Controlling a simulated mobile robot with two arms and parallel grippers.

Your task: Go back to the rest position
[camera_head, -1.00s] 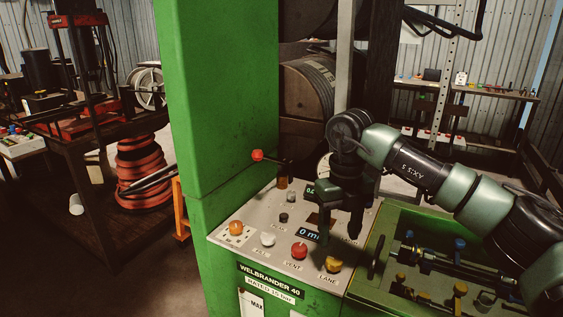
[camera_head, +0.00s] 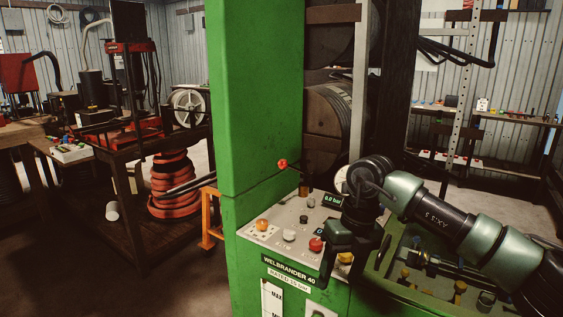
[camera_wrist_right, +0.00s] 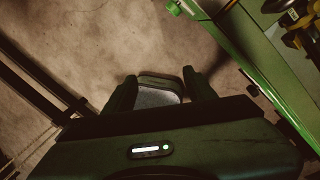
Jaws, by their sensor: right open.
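My right gripper (camera_head: 348,268) hangs in front of the right part of the green machine's control panel (camera_head: 262,236), fingers pointing down and toward the front. The gripper and arm hide part of the panel. A red knob (camera_head: 316,244) and a yellow knob (camera_head: 345,258) show beside the gripper. My left gripper is out of view.
The green column (camera_head: 255,100) of the machine rises behind the panel. A red-tipped lever (camera_head: 282,163) sticks out beside it. A green bed with fittings (camera_head: 460,288) lies under my right arm. An orange stand (camera_head: 210,218) is at the left. Open floor (camera_head: 185,270) lies front left.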

